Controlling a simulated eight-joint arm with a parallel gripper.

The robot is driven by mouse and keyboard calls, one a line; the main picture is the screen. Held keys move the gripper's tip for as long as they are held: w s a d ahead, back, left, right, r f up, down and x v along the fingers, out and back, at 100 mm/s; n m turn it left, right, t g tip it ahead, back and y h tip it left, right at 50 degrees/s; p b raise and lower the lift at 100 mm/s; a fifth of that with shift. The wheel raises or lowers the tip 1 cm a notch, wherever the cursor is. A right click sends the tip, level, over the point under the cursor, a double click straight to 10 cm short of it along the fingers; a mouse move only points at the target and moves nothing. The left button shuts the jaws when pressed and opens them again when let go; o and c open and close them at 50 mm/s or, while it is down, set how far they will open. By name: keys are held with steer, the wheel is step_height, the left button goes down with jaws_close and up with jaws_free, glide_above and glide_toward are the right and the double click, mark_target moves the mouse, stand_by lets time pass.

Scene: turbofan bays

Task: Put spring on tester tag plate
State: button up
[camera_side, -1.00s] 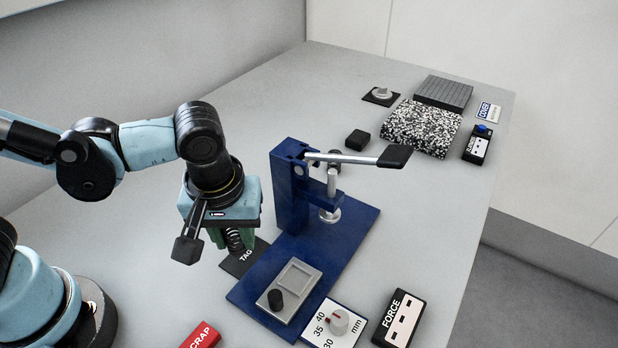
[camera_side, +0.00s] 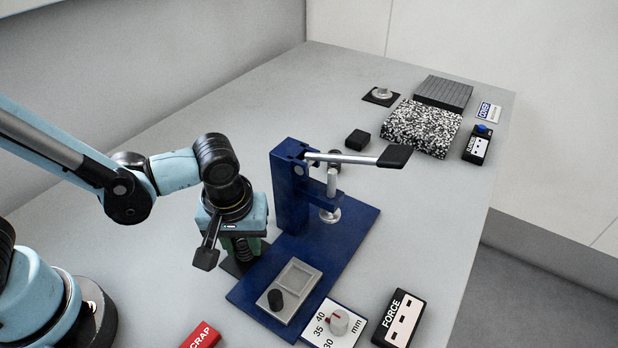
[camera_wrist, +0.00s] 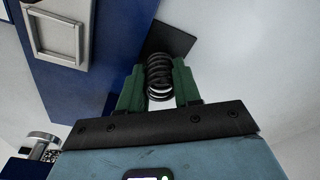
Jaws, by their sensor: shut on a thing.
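A black coil spring (camera_wrist: 159,78) is held between the green fingers of my gripper (camera_wrist: 158,88) in the wrist view. In the side view my gripper (camera_side: 241,250) is low beside the blue tester (camera_side: 292,190), and the spring (camera_side: 243,248) shows between its fingers. The dark tag plate (camera_side: 231,268) lies on the table left of the tester base, under the gripper and mostly hidden by it. The plate also shows behind the spring in the wrist view (camera_wrist: 172,40). I cannot tell whether the spring touches the plate.
The tester's lever (camera_side: 355,158) reaches right. A metal tray with a black knob (camera_side: 276,299) is on its base. A dial card (camera_side: 333,325), a FORCE box (camera_side: 399,318) and a red SCRAP block (camera_side: 201,336) are in front. A speckled block (camera_side: 421,128) stands at the back.

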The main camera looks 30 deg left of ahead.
mark_target(243, 253)
steer(key=shift+f, duration=0.15)
steer(key=o, duration=1.1)
steer(key=shift+c, duration=0.2)
step_height(243, 253, up, 12)
steer(key=s, duration=0.1)
steer(key=w+a+m+t, duration=0.3)
steer(key=a+m+t, duration=0.3)
steer(key=a, duration=0.7)
steer(key=shift+a+r+m+h, duration=0.35)
steer(key=shift+m+h, duration=0.05)
steer(key=shift+w, duration=0.1)
